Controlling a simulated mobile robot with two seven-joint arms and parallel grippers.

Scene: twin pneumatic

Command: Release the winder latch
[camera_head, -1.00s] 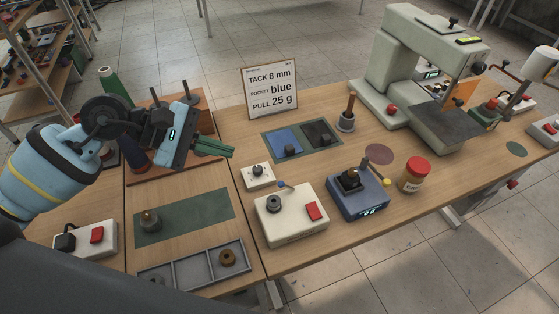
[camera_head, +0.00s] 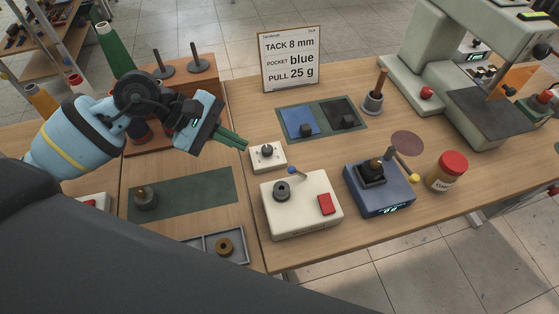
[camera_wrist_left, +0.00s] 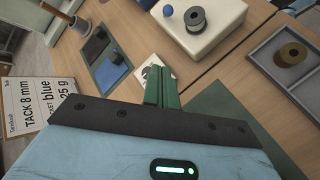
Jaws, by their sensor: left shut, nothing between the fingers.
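The winder (camera_head: 300,218) is a white box with a dark bobbin (camera_head: 282,190) on its top, a red switch (camera_head: 326,204) and a small lever with a blue ball (camera_head: 291,171) at its back edge. In the left wrist view the winder (camera_wrist_left: 214,37) is at the top, with the blue ball (camera_wrist_left: 168,11) left of the bobbin. My left gripper (camera_head: 243,144) has its green fingers shut and empty. It is beside a small white box with a knob (camera_head: 267,157), behind and left of the winder, apart from the blue ball. In the wrist view the fingers (camera_wrist_left: 160,80) partly cover that small box. My right gripper is not in view.
A blue device with a yellow-ended lever (camera_head: 380,194) and a red-lidded jar (camera_head: 447,172) stand right of the winder. A sign (camera_head: 289,59), a mat with blue and black patches (camera_head: 322,117) and a wooden-handled tool (camera_head: 373,100) are behind. A grey tray (camera_head: 207,244) is front left.

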